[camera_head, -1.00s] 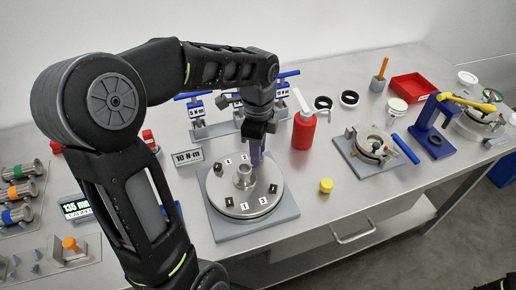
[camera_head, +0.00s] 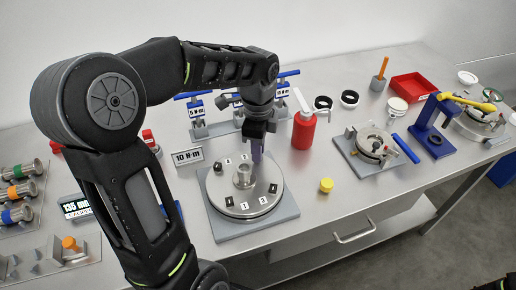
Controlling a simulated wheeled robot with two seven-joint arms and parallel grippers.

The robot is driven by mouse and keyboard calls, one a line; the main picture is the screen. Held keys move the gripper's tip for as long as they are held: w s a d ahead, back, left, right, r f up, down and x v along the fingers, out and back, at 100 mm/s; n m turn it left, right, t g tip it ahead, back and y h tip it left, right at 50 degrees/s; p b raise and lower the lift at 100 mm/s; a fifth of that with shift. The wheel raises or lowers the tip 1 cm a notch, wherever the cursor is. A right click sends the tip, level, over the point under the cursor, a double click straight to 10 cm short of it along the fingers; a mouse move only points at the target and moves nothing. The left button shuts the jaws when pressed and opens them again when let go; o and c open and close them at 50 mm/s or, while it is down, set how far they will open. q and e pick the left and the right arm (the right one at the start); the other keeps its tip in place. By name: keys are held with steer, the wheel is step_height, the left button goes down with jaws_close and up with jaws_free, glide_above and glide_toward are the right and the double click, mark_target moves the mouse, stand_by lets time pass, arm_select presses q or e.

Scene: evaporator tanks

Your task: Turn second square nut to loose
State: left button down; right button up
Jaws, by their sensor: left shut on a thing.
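A round metal lid (camera_head: 240,208) with a central hub (camera_head: 243,178) lies on a square grey base plate (camera_head: 282,213). Numbered labels and small dark nuts sit around its rim, such as the nut at the left (camera_head: 218,168). My left gripper (camera_head: 257,152) points down over the far right part of the lid, behind the hub. My right gripper is not in view.
Behind stands a rack (camera_head: 200,130) with blue-handled tools, partly hidden by my left arm. A red bottle (camera_head: 303,132), a yellow cap (camera_head: 326,185) and a clamp fixture (camera_head: 370,148) stand to the right. The front right table is clear.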

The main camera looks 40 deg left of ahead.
arm_select(q)
steer(key=n, duration=0.3)
steer(key=shift+n+b, duration=0.3)
steer(key=shift+b, duration=0.1)
steer(key=shift+n, duration=1.5)
steer(key=c, duration=1.4)
jaws_free()
steer(key=shift+o, duration=0.2)
steer(key=shift+r+b, duration=0.15)
steer(key=shift+b, duration=0.15)
step_height(320, 180, up, 8)
steer(key=shift+f+b, duration=0.2)
steer(key=shift+b, duration=0.1)
